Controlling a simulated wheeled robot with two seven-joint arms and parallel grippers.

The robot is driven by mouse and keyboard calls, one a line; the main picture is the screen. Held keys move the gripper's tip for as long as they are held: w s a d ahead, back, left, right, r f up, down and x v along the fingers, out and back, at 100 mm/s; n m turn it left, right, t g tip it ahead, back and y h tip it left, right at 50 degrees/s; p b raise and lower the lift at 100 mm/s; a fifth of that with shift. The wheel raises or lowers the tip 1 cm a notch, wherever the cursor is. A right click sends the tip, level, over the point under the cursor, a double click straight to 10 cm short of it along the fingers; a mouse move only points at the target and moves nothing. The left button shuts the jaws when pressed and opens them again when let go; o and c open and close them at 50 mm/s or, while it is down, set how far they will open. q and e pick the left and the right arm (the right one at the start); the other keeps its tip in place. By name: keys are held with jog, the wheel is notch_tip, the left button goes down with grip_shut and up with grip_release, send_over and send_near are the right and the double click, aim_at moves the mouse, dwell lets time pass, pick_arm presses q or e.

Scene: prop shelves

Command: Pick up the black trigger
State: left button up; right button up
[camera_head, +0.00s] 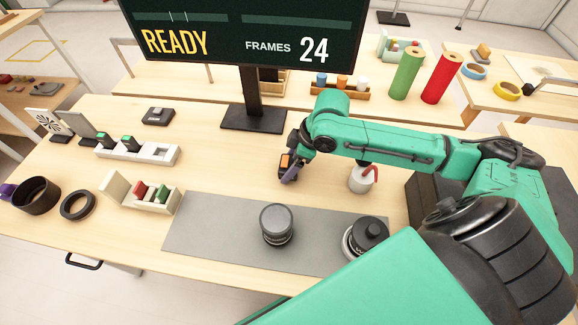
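My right gripper (287,174) points down at the middle of the light wood table, just behind the grey mat. A small dark piece with an orange face (286,160) shows at its fingers. I cannot tell whether this is the black trigger or part of the gripper, nor how far apart the fingers are. A small flat dark device (158,116) lies at the back left of the table, well apart from the gripper. No other thing is clearly the trigger. My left gripper is not clearly in view; a purple bit at the left edge is too cropped to tell.
A grey mat (205,225) holds two dark lenses (277,225) (367,236). A white bottle with a red spout (362,178) stands close right of the gripper. A monitor stand (253,115) is behind it.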

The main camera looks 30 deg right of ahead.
jog(key=c, duration=0.4)
jog(key=shift+r, duration=0.1)
